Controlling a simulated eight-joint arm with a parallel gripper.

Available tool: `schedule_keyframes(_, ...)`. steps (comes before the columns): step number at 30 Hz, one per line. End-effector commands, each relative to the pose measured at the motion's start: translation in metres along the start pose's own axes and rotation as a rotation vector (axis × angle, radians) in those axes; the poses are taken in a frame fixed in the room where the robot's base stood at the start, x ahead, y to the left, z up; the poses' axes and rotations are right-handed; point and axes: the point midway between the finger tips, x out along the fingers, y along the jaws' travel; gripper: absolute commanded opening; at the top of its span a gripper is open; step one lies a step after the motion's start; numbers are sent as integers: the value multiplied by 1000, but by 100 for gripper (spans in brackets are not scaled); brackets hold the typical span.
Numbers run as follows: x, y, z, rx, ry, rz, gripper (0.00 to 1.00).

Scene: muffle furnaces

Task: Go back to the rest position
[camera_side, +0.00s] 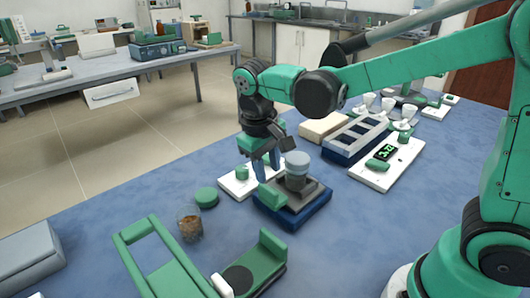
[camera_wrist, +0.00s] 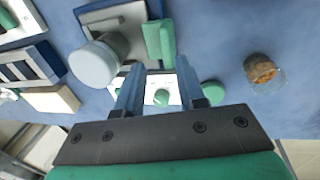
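My gripper (camera_side: 267,165) hangs fingers-down above the blue table, beside a blue-based device (camera_side: 308,215) with a grey top. In the wrist view my gripper (camera_wrist: 160,65) has its two blue fingers apart, with nothing held between them. The device carries a round pale-lidded grey piece (camera_side: 297,164) and an upright green block (camera_side: 271,195). A white plate with a green knob (camera_side: 231,186) lies just behind and left of the fingers. In the wrist view the green block (camera_wrist: 160,42) shows beyond the fingertips. Whether the fingers touch anything is unclear.
A green round lid (camera_side: 206,197) and a glass beaker with brown contents (camera_side: 190,226) stand to the left. A green stand (camera_side: 165,265) fills the front. A blue rack (camera_side: 352,140) and a white device with a display (camera_side: 387,165) are to the right. Above the table is free room.

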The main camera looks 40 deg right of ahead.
Motion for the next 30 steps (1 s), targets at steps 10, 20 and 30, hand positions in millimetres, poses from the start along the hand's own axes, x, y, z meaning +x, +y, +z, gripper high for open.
schedule_keyframes(10,-4,1,0,0,0,0,34)
schedule_keyframes(20,-17,17,23,10,197,-84,34)
schedule_keyframes(30,-18,32,55,46,549,-167,34)
